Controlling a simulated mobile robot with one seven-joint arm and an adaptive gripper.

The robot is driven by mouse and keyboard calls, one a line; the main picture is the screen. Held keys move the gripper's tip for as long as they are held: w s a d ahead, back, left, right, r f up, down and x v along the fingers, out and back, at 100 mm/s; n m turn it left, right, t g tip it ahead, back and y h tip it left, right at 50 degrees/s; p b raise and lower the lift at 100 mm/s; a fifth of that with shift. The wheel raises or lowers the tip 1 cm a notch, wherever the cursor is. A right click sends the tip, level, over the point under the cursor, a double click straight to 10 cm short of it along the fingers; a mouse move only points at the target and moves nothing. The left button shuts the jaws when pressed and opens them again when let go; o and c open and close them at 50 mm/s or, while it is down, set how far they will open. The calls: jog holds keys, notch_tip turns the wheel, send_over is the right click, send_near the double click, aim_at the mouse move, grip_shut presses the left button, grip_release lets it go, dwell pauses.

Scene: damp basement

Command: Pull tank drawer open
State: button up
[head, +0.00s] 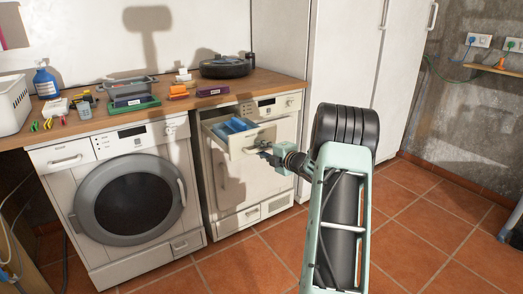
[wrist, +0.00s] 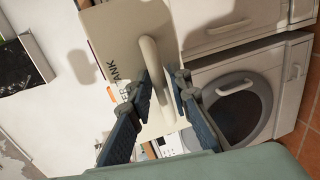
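The tank drawer (head: 223,134) is a white drawer at the upper left of the right-hand machine (head: 231,176). It stands pulled out, with blue showing inside. Its front panel (wrist: 119,43) fills the upper middle of the wrist view, with the letters "TANK" readable. The pale bar handle (wrist: 151,60) runs down this panel. My gripper (wrist: 161,80) has one dark finger on each side of the handle and appears closed on it. In the head view, my gripper (head: 263,147) is at the drawer front, and the handle is mostly hidden by it.
A washing machine (head: 127,188) stands to the left. The wooden worktop (head: 190,90) above holds a blue bottle (head: 46,82), a green-based tray (head: 131,101) and a round black thing (head: 225,67). A tall white cabinet (head: 340,55) stands right. Tiled floor (head: 415,235) is free at right.

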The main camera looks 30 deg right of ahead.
jog(key=v, duration=1.2)
dwell(0.4)
